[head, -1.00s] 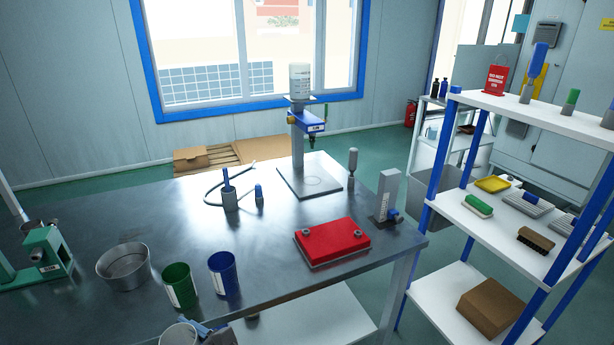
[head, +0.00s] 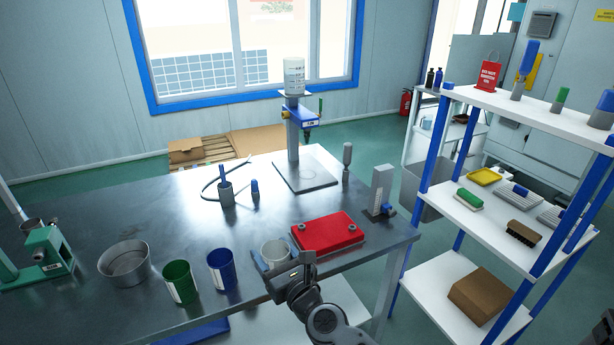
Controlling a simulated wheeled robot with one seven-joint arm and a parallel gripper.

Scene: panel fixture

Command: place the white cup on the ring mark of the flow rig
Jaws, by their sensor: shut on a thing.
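The white cup (head: 275,252) is at the front of the metal table, between the blue cup and the red block. My gripper (head: 273,262) is shut on it, with the fingers at its sides. I cannot tell whether the cup touches the table or is held just above it. The flow rig (head: 293,125) stands at the back of the table, with an upright post, a blue head and a white bottle on top. Its base plate (head: 318,181) bears the faint ring mark (head: 308,174), which is bare.
A blue cup (head: 222,270), a green cup (head: 181,282) and a metal bowl (head: 125,265) stand left of my gripper. A red block (head: 328,233) is close on the right. A grey stand (head: 380,190) and a small grey-handled tool (head: 347,158) stand right of the rig. The table's middle is clear.

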